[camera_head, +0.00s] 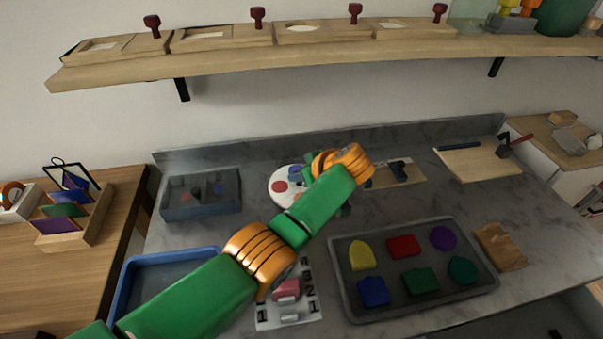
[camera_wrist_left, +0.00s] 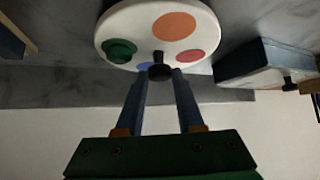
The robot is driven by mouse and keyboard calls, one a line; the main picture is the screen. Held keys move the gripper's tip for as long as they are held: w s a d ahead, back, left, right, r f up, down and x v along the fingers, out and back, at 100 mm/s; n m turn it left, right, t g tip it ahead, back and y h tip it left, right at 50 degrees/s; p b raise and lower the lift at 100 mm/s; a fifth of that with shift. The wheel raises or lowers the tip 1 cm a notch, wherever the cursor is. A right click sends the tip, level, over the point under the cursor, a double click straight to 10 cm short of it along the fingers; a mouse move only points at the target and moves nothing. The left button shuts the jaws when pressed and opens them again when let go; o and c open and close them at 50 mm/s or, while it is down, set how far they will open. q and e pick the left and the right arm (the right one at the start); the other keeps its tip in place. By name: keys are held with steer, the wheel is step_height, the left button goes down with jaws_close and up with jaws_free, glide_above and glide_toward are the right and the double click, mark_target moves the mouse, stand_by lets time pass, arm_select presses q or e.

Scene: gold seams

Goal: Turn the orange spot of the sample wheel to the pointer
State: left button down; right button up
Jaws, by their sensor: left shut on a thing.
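The sample wheel (camera_head: 279,199) is a white disc on the grey worktop, partly hidden behind my left arm in the head view. Its red spot (camera_head: 280,186) and a blue spot (camera_head: 294,170) show there. In the left wrist view, the wheel (camera_wrist_left: 118,20) shows a large orange spot (camera_wrist_left: 174,26), a pinkish-red spot (camera_wrist_left: 188,57), a blue spot (camera_wrist_left: 145,66) and a raised green piece (camera_wrist_left: 120,50). My left gripper (camera_wrist_left: 161,76) is shut on a small black knob (camera_wrist_left: 158,57) near the wheel's rim. I cannot make out the pointer.
A grey tray (camera_head: 338,285) of coloured blocks lies at front right. A grey box (camera_head: 200,208) stands left of the wheel and a blue tray (camera_head: 122,285) in front of it. A board with a black piece (camera_head: 398,170) lies just right. A shelf (camera_head: 330,55) runs above.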

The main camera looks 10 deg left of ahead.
arm_select(q)
steer(key=c, duration=0.5)
jaws_free()
steer(key=v, duration=0.7)
steer(key=shift+r, duration=0.1)
